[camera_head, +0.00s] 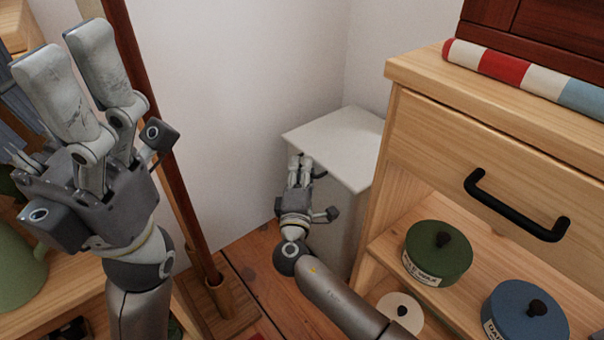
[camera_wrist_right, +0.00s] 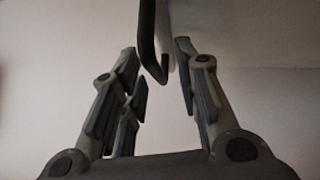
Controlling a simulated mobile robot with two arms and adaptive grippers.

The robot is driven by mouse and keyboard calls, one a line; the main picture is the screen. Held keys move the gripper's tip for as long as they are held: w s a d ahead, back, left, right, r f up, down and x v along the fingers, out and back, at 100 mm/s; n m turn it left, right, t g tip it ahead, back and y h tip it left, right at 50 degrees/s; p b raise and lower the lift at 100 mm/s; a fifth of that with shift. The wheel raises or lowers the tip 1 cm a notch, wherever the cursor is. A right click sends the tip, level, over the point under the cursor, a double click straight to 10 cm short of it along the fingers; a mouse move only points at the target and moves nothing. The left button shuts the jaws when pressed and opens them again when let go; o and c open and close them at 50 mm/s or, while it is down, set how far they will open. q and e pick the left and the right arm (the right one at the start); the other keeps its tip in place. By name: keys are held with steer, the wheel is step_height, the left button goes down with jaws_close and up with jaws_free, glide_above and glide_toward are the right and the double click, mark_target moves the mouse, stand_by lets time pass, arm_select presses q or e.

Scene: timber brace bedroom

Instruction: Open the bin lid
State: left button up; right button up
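The bin (camera_head: 342,230) is a pale box in the corner, partly hidden by the wooden cabinet. Its flat white lid (camera_head: 340,140) lies level on top and looks closed. A dark handle (camera_head: 320,174) sticks out at the lid's front edge. My right gripper (camera_head: 299,163) is at that front edge, fingers pointing toward the bin. In the right wrist view the handle (camera_wrist_right: 152,45) hangs between the spread fingertips, with gaps on both sides. My left gripper (camera_head: 72,62) is raised at the left with its fingers spread, empty and far from the bin.
The wooden cabinet (camera_head: 470,115) stands close to the bin's right side, with a black drawer handle and green (camera_head: 437,252) and blue (camera_head: 525,312) canisters on its shelf. A dark wooden post (camera_head: 165,150) rises between my arms. Bare wall lies behind the bin.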

steer(key=shift+c, duration=0.5)
jaws_close()
steer(key=shift+r, duration=0.15)
